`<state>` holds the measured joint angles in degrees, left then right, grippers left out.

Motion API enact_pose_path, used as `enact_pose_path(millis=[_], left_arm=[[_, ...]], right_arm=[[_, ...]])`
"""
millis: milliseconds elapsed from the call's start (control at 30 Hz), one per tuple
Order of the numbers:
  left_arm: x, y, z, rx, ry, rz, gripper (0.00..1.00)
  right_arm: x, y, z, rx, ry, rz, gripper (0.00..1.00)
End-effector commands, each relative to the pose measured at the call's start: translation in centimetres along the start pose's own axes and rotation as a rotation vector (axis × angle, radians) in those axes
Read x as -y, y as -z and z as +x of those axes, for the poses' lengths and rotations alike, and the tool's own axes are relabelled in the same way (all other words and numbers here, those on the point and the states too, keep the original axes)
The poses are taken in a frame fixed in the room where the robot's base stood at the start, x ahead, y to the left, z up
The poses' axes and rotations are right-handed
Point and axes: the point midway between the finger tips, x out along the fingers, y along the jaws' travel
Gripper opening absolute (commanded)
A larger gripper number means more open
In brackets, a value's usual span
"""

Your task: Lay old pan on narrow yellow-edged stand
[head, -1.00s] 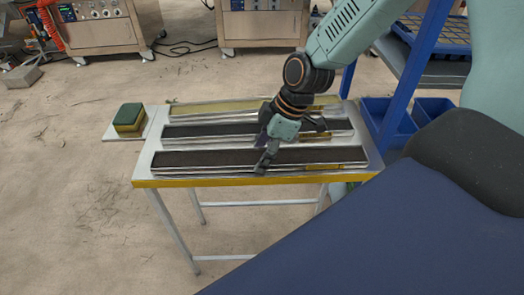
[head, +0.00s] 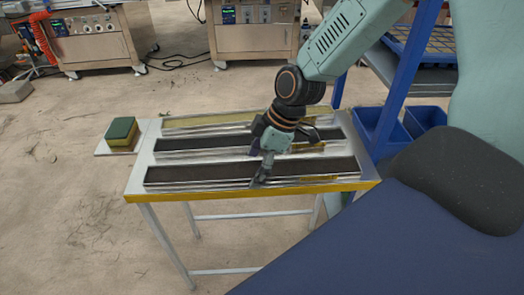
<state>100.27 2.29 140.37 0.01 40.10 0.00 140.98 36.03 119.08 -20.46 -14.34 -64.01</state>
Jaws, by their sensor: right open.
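The narrow yellow-edged stand (head: 330,187) is a light metal table with thin legs in the middle of the view. Three long, shallow pans lie side by side on it. The front pan (head: 210,176) and the middle pan (head: 205,146) have dark insides; the back pan (head: 215,118) is yellowish. I cannot tell which is the old pan. My right gripper (head: 287,156) is open over the front and middle pans, with one finger at the front pan's near edge. Whether it touches is unclear. My left gripper is out of view.
A green and yellow sponge-like block (head: 121,133) sits on a small plate at the stand's left end. A blue rack post (head: 405,85) and blue bins (head: 375,130) stand close on the right. Steel machines (head: 95,42) stand behind.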

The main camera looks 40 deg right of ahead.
Motion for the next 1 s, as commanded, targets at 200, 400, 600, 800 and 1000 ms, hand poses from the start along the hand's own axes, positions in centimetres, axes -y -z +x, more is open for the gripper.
enact_pose_path(millis=[200,400,600,800,1000], left_arm=[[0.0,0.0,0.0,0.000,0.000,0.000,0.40],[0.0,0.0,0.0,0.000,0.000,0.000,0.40],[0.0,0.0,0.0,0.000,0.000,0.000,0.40],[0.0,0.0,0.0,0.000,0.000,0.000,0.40],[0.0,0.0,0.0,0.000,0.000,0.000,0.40]], right_arm=[[0.0,0.2,-1.6,-0.006,-0.001,-0.001,0.83],[-0.1,0.2,-4.1,-0.008,-0.003,-0.001,0.83],[-0.1,0.2,-6.8,-0.007,-0.005,-0.001,0.83],[-0.1,0.2,-9.4,-0.006,-0.005,-0.001,0.83],[-0.1,0.1,-11.2,-0.003,-0.004,-0.001,0.83]])
